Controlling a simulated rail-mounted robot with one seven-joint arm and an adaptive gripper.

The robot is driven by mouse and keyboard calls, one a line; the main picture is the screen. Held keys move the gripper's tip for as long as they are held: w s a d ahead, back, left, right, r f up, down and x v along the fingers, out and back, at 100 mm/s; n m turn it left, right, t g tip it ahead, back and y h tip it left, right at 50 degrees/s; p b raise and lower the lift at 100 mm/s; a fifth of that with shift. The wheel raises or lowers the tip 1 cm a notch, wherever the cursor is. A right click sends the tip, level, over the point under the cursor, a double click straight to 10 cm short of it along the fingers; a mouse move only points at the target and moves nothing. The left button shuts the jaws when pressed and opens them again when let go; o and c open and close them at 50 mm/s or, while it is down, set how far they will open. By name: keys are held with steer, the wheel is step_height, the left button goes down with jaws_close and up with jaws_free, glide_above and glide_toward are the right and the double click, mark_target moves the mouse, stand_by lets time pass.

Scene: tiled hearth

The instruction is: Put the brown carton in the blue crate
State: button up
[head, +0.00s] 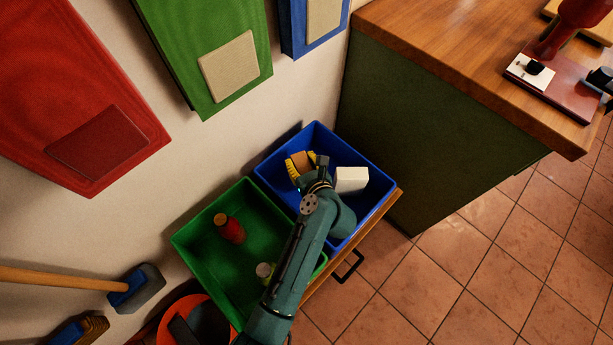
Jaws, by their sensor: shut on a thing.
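The brown carton (302,160) shows as a small brown patch between the yellow fingers of my gripper (301,165). My gripper is shut on it, over the back left part of the blue crate (318,132). The arm hides part of the crate and most of the carton. I cannot tell whether the carton touches the crate floor.
A white box (351,179) is in the blue crate, right of my gripper. A green crate (205,272) on the left holds a red bottle (229,229) and a pale-topped item (264,270). A green cabinet (430,125) stands close on the right.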

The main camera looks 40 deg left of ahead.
step_height(320, 180, down, 5)
steer(key=b, duration=0.2)
steer(key=shift+b, duration=0.3)
steer(key=shift+r, duration=0.2)
steer(key=shift+f, duration=0.15)
steer(key=o, duration=1.1)
